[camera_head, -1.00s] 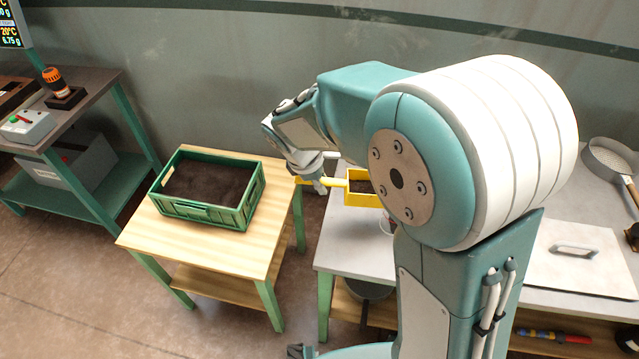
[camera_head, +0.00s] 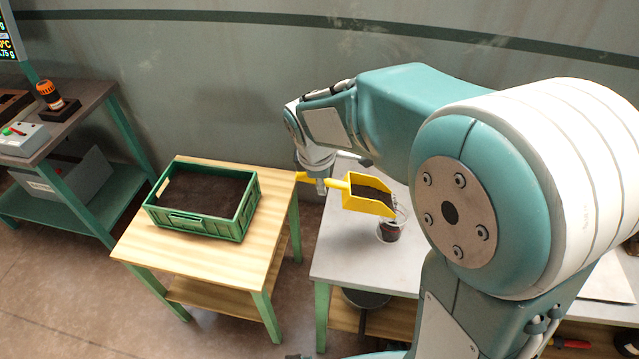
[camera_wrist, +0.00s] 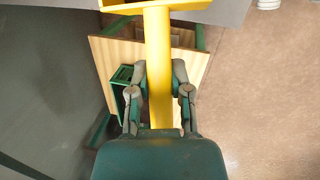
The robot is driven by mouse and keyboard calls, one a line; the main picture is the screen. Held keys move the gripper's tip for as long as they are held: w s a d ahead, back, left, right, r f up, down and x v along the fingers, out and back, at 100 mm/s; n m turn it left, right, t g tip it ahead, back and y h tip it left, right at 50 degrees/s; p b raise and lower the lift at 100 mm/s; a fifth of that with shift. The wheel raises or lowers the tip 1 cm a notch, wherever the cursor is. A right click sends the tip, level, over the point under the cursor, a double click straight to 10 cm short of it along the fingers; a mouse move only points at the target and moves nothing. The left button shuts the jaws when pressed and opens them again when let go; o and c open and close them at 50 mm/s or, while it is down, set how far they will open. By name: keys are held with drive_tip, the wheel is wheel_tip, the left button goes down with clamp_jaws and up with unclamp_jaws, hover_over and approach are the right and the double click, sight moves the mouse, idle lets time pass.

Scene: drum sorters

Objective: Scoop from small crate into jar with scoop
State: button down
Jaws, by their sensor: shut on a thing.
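My gripper (camera_head: 318,184) is shut on the handle of the yellow scoop (camera_head: 366,206). In the wrist view the two fingers close on the yellow handle (camera_wrist: 159,80). The scoop holds dark soil-like material and is tilted, its front edge low at the right. Whether the scoop touches the jar's rim I cannot tell. The small green crate (camera_head: 240,222), filled with dark material, sits on the wooden table to the left.
The wooden table (camera_head: 258,275) stands left of the grey table (camera_head: 335,262), with a gap between them. A side bench (camera_head: 88,91) at the far left carries a device with an orange top (camera_head: 47,92). My arm covers much of the right side.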

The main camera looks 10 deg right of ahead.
drive_tip(key=shift+s+d+r+y, duration=0.1)
drive_tip(key=shift+d+r+y, duration=0.35)
drive_tip(key=shift+r, duration=0.2)
drive_tip(key=shift+d+r+y, duration=0.3)
drive_tip(key=shift+r+y, duration=0.15)
drive_tip(key=shift+r, duration=0.15)
drive_tip(key=shift+s+d+r+y, duration=0.1)
drive_tip(key=shift+d+r+y, duration=0.8)
drive_tip(key=shift+r, duration=0.2)
drive_tip(key=shift+s+d+r+m+t+y, duration=0.15)
drive_tip(key=shift+d+r+m+t+y, duration=0.15)
drive_tip(key=shift+d+r+y, duration=0.75)
drive_tip(key=d+r+t+y, duration=0.1)
drive_tip(key=d+r+y, duration=0.1)
drive_tip(key=d+y, duration=0.3)
drive_tip(key=shift+s+d+r, duration=0.4)
drive_tip(key=shift+d, duration=0.75)
idle(0.9)
